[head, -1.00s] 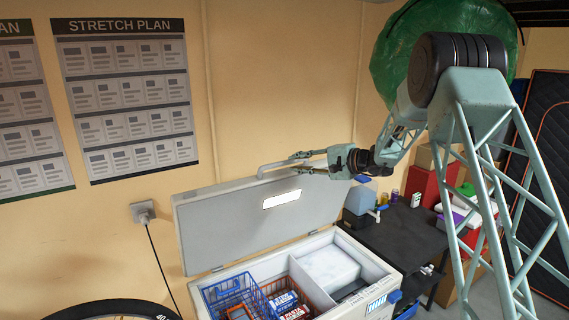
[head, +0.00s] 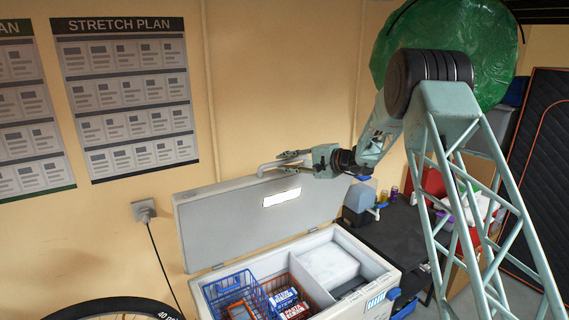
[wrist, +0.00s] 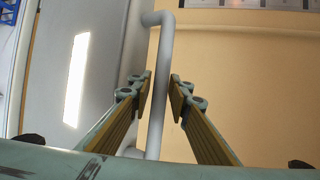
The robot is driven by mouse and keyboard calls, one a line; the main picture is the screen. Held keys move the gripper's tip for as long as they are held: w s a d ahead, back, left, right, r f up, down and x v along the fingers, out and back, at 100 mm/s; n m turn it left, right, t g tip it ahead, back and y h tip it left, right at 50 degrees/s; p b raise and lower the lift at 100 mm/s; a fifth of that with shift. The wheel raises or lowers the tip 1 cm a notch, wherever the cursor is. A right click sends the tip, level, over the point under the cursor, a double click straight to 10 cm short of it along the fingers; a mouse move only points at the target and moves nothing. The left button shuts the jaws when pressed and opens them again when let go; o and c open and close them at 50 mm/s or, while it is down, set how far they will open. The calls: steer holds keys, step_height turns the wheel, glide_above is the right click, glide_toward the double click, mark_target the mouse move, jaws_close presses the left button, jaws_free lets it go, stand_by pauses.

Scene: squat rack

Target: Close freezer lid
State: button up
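The freezer (head: 384,283) is a white chest with its lid (head: 240,228) raised and tilted back toward the wall. A pale bar handle (head: 263,168) projects at the lid's top edge. My gripper (head: 285,160) is just above that edge at the handle, fingers pointing left. In the wrist view, the handle bar (wrist: 159,75) runs lengthwise between the two open fingers (wrist: 160,88), with the left fingertip very near it. I cannot tell whether they touch. The lid's inner face (wrist: 100,60), with a white label, fills the left of that view.
Blue and orange wire baskets (head: 228,293) with packages and a white block (head: 329,265) sit inside the freezer. A dark table (head: 395,232) with bottles stands to its right. A wall outlet (head: 144,211) with a cord and a wheel (head: 117,306) are at left.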

jaws_close()
steer(key=shift+s+d+f+b, duration=0.15)
steer(key=shift+b, duration=0.15)
